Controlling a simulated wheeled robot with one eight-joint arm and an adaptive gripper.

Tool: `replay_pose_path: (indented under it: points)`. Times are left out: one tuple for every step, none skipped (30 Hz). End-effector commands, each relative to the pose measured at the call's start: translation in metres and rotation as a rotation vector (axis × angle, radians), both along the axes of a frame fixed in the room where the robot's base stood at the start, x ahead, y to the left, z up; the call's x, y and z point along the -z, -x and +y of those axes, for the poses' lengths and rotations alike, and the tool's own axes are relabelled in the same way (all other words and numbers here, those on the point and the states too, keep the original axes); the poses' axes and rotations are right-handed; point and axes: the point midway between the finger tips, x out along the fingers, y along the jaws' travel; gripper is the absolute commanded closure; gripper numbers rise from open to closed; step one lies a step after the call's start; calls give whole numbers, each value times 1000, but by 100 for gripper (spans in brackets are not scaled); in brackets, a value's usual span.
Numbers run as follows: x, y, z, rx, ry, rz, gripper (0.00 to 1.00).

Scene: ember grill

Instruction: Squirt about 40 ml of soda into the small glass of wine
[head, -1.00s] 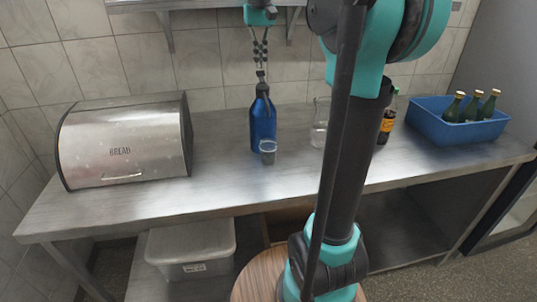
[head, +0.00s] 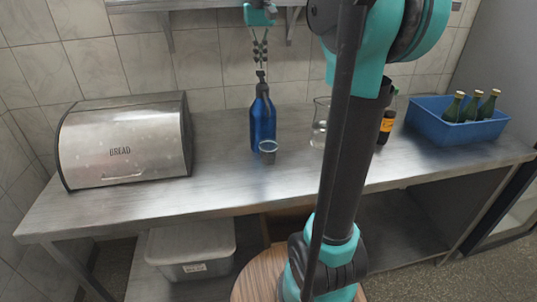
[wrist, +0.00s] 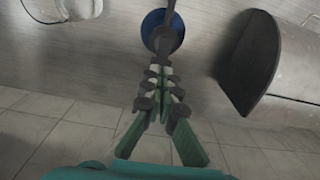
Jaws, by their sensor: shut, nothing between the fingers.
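A blue soda siphon (head: 262,122) with a dark head stands upright on the steel counter. The small glass (head: 268,152) stands close in front of it, slightly right; its contents are too small to make out. My gripper (head: 262,70) points down just above the siphon's head, shut and empty. I cannot tell whether its tips touch the head. In the wrist view the gripper (wrist: 161,48) is over the dark siphon top, with the blue siphon body (wrist: 152,24) around it. The small glass is not visible there.
A steel bread box (head: 125,145) stands to the left. A clear glass vessel (head: 319,130) and a dark bottle with an orange label (head: 387,126) stand right, partly behind my arm. A blue crate (head: 455,133) holds green bottles. A shelf (head: 200,6) hangs above. The counter's front is clear.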

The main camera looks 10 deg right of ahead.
Motion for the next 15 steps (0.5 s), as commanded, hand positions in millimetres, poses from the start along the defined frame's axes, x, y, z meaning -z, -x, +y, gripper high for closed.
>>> replay_pose_path:
  points:
    - [0, 0, 0, 0, 0, 0, 100]
    - [0, 0, 0, 0, 0, 0, 100]
    - [0, 0, 0, 0, 0, 0, 100]
    - [1, 0, 0, 0, 0, 0, 100]
    - [1, 0, 0, 0, 0, 0, 100]
    - [2, 0, 0, 0, 0, 0, 100]
    - [3, 0, 0, 0, 0, 0, 100]
    - [4, 0, 0, 0, 0, 0, 100]
    - [6, 0, 0, 0, 0, 0, 100]
    - [6, 0, 0, 0, 0, 0, 100]
    - [7, 0, 0, 0, 0, 0, 100]
    - [9, 0, 0, 0, 0, 0, 100]
    - [10, 0, 0, 0, 0, 0, 100]
    - [11, 0, 0, 0, 0, 0, 100]
    - [12, 0, 0, 0, 0, 0, 100]
